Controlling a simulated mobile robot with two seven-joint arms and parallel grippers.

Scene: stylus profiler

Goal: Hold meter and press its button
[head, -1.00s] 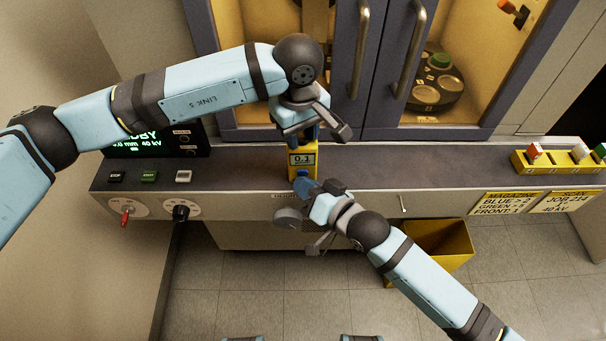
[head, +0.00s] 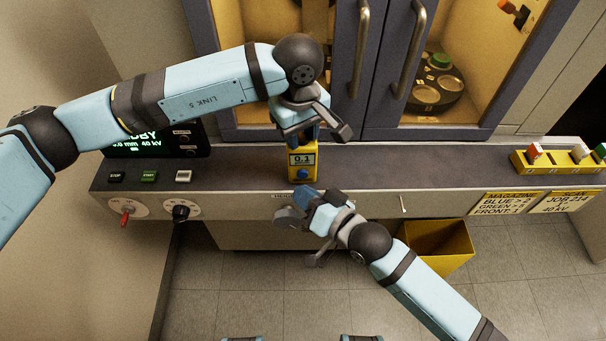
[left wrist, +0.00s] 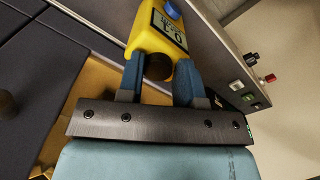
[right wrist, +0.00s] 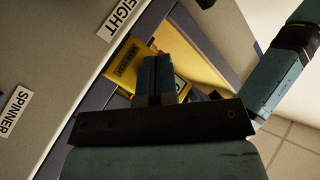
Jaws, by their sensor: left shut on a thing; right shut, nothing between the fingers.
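The yellow meter (head: 302,160) has a small screen reading 0.1 and a blue round button (head: 302,174) below it. My left gripper (head: 304,136) is shut on the meter's upper end, and the left wrist view shows both fingers (left wrist: 160,78) around the meter (left wrist: 158,40). The blue button (left wrist: 172,9) is partly cut off there. My right gripper (head: 303,194) is shut and empty, its tips just in front of and below the button, with a small gap in the head view. The right wrist view shows its closed fingers (right wrist: 157,75); the button is not visible there.
The grey console ledge (head: 420,178) runs behind the grippers. A control panel with knobs (head: 180,212) is at left. A yellow bin (head: 440,245) stands on the floor at right. A yellow sample rack (head: 560,163) is on the ledge at far right. Cabinet doors (head: 365,60) rise behind.

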